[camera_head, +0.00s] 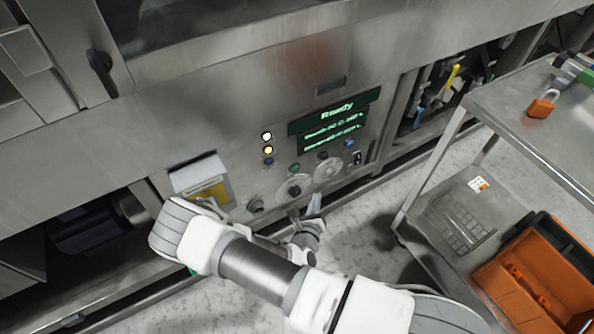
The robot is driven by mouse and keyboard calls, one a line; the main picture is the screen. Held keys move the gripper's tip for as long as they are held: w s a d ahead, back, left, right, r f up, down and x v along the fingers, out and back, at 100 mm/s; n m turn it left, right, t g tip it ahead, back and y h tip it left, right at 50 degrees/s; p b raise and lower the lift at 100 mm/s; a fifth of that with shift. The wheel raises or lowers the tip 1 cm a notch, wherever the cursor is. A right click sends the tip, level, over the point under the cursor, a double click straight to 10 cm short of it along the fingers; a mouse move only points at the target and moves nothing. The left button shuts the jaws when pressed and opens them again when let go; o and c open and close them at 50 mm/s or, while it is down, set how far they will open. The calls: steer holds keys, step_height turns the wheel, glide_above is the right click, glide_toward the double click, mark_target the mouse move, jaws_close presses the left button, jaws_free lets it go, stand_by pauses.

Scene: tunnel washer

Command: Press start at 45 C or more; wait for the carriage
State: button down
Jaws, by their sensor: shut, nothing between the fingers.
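The washer's control panel (375,105) is on the steel front in the middle of the head view. Its dark display (335,115) shows "Ready" in green. The smaller lines on the lower display (333,134) are too blurred to read surely. No label marks the start button legibly. My gripper (305,208) is shut and empty, just below the left dial. I cannot tell whether it touches the panel. No carriage can be made out.
A white lamp (266,136) and a yellow lamp (268,150) are lit left of the display. Bare floor (375,215) lies between cart and washer.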

mark_target(296, 170)
steer(key=w+a+b, duration=0.3)
steer(key=w+a, duration=0.1)
steer(key=w, duration=0.3)
steer(key=shift+a, duration=0.4)
steer(key=shift+w+a, duration=0.1)
steer(key=shift+w, duration=0.1)
stand_by(1.6)
steer(key=shift+w+a, duration=0.15)
steer(key=shift+w, duration=0.1)
steer(key=shift+w+a, duration=0.3)
steer(key=shift+w, duration=0.15)
stand_by(1.0)
steer(key=shift+s+r, duration=0.1)
steer(key=shift+s+d+p, duration=0.5)
steer(key=shift+s+p, duration=0.15)
steer(key=shift+s, duration=0.05)
